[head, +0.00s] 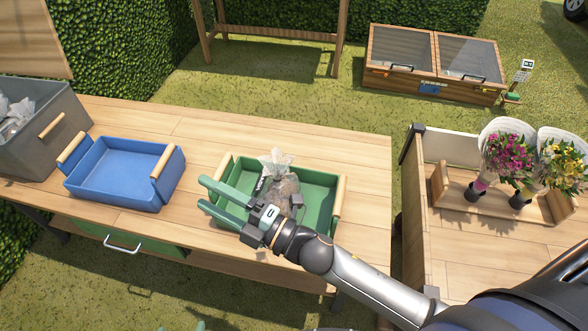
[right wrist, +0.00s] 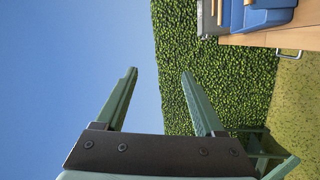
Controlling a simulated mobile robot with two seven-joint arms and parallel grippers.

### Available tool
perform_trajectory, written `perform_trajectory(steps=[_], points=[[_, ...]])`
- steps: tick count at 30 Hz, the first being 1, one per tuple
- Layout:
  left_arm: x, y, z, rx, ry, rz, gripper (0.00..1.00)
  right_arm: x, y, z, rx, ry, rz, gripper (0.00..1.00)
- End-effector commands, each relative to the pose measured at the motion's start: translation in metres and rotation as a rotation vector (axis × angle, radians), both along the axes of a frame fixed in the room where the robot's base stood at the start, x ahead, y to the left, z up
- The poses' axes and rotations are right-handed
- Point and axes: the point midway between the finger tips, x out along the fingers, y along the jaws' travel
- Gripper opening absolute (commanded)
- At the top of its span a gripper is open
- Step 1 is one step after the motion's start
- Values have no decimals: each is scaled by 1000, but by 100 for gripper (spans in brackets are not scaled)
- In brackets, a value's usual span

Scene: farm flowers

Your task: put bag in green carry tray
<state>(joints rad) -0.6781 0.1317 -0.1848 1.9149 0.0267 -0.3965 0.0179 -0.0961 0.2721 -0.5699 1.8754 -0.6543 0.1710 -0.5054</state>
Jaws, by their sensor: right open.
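The green carry tray (head: 318,188) with wooden handles stands on the wooden table. A clear bag (head: 284,186) with brownish contents and a dark label sits inside it, its crumpled top sticking up. My right gripper (head: 203,193) is open and empty, its fingers pointing left over the tray's left side. Its wrist hides the front of the tray and part of the bag. In the right wrist view the open fingers (right wrist: 158,90) have nothing between them, and neither bag nor green tray shows. Small green tips, apparently my left gripper (head: 183,328), show at the bottom edge.
A blue tray (head: 122,162) stands left of the green one, with a grey crate (head: 62,110) holding clear bags at the far left. A wooden cart (head: 480,230) with a carrier and wrapped bouquets (head: 507,150) stands right. Bare tabletop lies behind the trays.

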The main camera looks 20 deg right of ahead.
Motion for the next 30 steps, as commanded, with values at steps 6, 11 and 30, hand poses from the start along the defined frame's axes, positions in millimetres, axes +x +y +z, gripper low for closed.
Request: perform_trajectory(steps=[6,11,30], points=[[0,0,0,0,0,0,100,-39,-110,-151,513,854,-422,71],[0,0,0,0,-1,0,100,-103,-154,-222,777,1224,-662,71],[0,-1,3,-2,-1,0,100,-140,-169,-247,901,1380,-778,71]])
